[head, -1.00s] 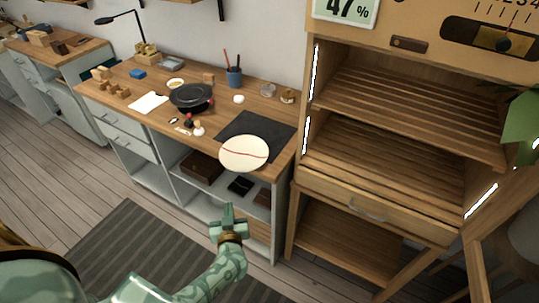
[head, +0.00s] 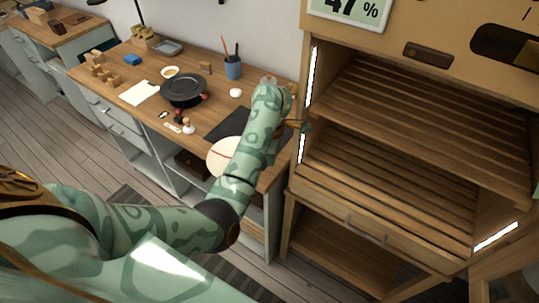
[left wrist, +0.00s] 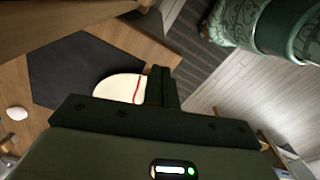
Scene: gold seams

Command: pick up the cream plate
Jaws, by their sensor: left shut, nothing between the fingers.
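The cream plate (head: 222,156) has a thin red seam across it. It lies at the front edge of the wooden workbench, partly on the dark mat (head: 229,124). My left forearm hides its right part in the head view. In the left wrist view the plate (left wrist: 120,87) shows beyond my gripper, partly covered by the fingers. My left gripper (head: 304,125) is shut and empty, above the bench's right end beside the wooden cabinet, apart from the plate. In the left wrist view its fingers (left wrist: 160,87) are together. My right gripper is not in view.
The slatted wooden cabinet (head: 400,120) stands close to the right of my left gripper. A black pan (head: 184,89), a blue cup (head: 233,67) with sticks, a white card (head: 139,92) and small wooden blocks are on the bench. A white egg-like thing (head: 236,93) lies behind the mat.

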